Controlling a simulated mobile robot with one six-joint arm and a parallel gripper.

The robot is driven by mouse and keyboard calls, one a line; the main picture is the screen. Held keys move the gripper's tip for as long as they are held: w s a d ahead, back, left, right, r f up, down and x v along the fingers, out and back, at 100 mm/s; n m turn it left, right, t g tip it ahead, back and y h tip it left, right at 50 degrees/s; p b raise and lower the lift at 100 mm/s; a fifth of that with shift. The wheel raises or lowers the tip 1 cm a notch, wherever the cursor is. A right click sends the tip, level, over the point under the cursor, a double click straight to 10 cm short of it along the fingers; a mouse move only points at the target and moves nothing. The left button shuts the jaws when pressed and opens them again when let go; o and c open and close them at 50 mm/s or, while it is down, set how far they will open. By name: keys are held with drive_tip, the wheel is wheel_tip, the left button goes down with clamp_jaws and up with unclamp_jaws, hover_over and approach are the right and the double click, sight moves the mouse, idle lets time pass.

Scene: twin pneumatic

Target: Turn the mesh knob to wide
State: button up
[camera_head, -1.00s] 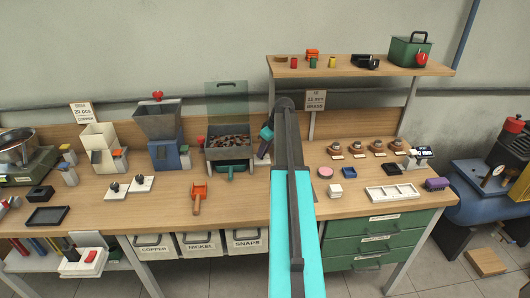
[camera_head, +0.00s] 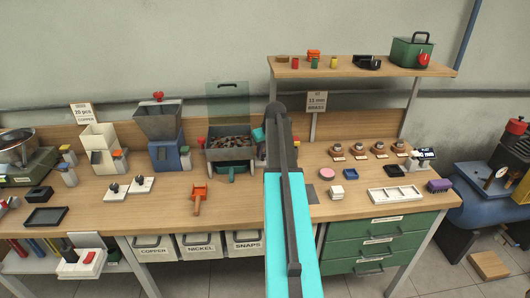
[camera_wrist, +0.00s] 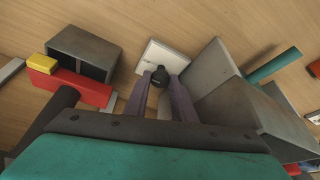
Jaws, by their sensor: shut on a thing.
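A small black knob (camera_wrist: 160,75) stands on a white square plate (camera_wrist: 173,57) at the centre of the wrist view. My gripper (camera_wrist: 161,83) is shut on this knob, with one finger on each side of it. No wide mark or pointer can be read there. In the head view my arm hides the gripper and this knob. Two other white plates with black knobs, the left one (camera_head: 114,187) and the right one (camera_head: 141,183), sit apart on the bench to the left.
In the wrist view, a dark open box (camera_wrist: 83,50) with a red block (camera_wrist: 75,88) is left of the knob, and a grey hopper (camera_wrist: 240,108) is close at right. An orange scoop (camera_head: 199,196) lies on the bench (camera_head: 235,200) left of my arm.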

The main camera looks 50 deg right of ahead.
drive_tip(key=o, duration=1)
drive_tip(key=shift+s+r, duration=0.1)
drive_tip(key=shift+r, duration=0.1)
drive_tip(key=shift+b+v, duration=1.3)
drive_tip(key=shift+v, duration=5.4)
